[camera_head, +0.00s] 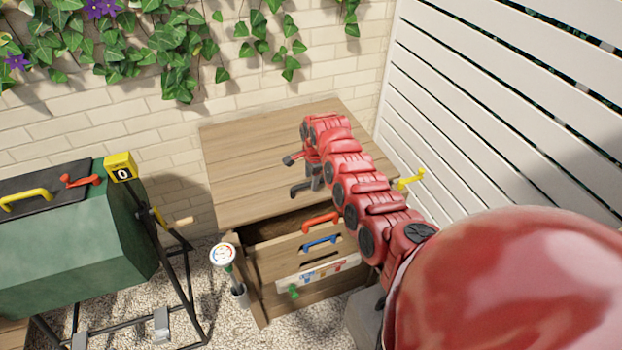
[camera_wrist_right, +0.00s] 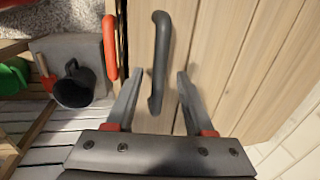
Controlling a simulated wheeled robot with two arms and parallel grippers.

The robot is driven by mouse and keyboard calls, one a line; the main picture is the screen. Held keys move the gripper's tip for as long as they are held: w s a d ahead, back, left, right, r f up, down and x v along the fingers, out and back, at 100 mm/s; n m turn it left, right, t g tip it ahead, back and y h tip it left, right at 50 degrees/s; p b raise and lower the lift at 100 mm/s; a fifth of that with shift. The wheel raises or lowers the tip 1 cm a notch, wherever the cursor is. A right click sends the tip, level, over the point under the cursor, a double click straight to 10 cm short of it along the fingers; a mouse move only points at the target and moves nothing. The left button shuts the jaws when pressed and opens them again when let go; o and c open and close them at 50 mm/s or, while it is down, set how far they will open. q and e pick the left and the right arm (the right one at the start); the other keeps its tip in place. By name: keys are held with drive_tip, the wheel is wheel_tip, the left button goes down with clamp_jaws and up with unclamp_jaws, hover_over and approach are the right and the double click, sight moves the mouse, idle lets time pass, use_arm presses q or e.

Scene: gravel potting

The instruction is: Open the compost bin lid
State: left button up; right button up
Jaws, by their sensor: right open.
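The wooden compost bin (camera_head: 262,277) stands by the brick wall, with its flat plank lid (camera_head: 250,150) lying on top. My right gripper (camera_head: 302,174) is over the lid near its front edge. In the right wrist view the right gripper (camera_wrist_right: 159,82) is open, with the lid's dark bar handle (camera_wrist_right: 160,60) appearing between its fingers. I cannot tell how deep the fingers reach around it. The lid planks (camera_wrist_right: 210,50) fill the middle of that view. My arm hides the lid's right part. My left gripper is not in view.
The bin's front has a red handle (camera_head: 320,222) and a blue handle (camera_head: 319,243) below a dark gap. A green tumbler (camera_head: 70,245) on a black frame stands left. A white-topped dial gauge (camera_head: 222,254) stands before the bin. A slatted white fence (camera_head: 480,90) bounds the right.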

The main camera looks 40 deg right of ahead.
drive_tip(key=shift+f, duration=0.55)
clamp_jaws()
idle(1.2)
